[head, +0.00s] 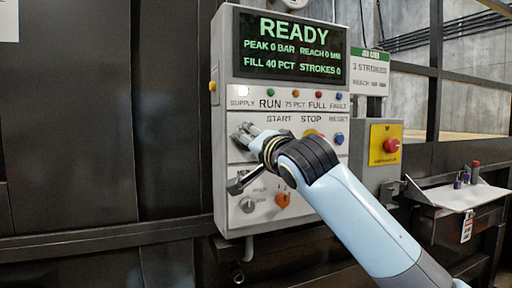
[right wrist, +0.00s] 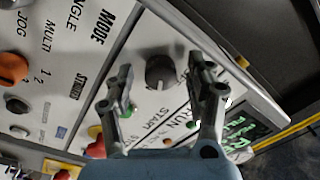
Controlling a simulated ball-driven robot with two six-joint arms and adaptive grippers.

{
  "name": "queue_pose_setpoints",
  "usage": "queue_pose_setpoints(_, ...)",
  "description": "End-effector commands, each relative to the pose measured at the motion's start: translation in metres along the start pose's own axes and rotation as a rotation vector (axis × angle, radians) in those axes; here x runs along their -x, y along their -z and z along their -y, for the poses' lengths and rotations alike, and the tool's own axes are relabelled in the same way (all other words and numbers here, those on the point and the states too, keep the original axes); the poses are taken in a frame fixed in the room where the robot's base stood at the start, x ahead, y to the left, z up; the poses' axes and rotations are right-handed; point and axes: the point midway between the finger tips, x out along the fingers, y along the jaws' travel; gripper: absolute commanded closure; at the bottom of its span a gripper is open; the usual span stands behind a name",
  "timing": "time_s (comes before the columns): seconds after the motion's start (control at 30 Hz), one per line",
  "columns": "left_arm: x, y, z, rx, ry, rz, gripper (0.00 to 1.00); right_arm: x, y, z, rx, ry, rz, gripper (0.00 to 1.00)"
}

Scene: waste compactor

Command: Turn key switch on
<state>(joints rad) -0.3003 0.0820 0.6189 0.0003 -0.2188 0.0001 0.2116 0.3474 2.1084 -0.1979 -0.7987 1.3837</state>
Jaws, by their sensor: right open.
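The control panel (head: 285,240) fills the middle of the head view, with READY on its display (head: 290,50). In the right wrist view a dark round switch (right wrist: 160,71), which looks like the key switch, sits on the panel between my fingers. My right gripper (head: 237,158) is open in front of the panel's left side and hides that switch in the head view. The right gripper (right wrist: 160,78) frames the switch with one finger on each side; I cannot tell whether they touch it. My left gripper is not in view.
An orange selector (head: 283,200) and a grey knob (head: 248,204) sit lower on the panel. A blue button (head: 339,138) is at right. A red emergency button (head: 391,146) on yellow and a small shelf (head: 455,196) stand right of the panel. Dark wall lies left.

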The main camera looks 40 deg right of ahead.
Motion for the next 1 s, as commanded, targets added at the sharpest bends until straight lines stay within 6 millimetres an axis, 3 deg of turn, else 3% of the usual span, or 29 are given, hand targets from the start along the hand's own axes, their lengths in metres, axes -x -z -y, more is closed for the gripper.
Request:
queue_pose_setpoints(0.5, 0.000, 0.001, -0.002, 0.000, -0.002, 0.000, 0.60, 0.099, -0.001, -0.001, 0.003, 0.000, 0.001, 0.45)
queue_pose_setpoints(0.7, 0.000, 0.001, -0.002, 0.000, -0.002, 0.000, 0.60, 0.115, 0.000, 0.000, 0.001, 0.001, -0.001, 0.45)
queue_pose_setpoints(1.0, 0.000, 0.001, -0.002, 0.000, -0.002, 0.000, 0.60, 0.116, 0.000, 0.000, 0.001, 0.001, -0.001, 0.45)
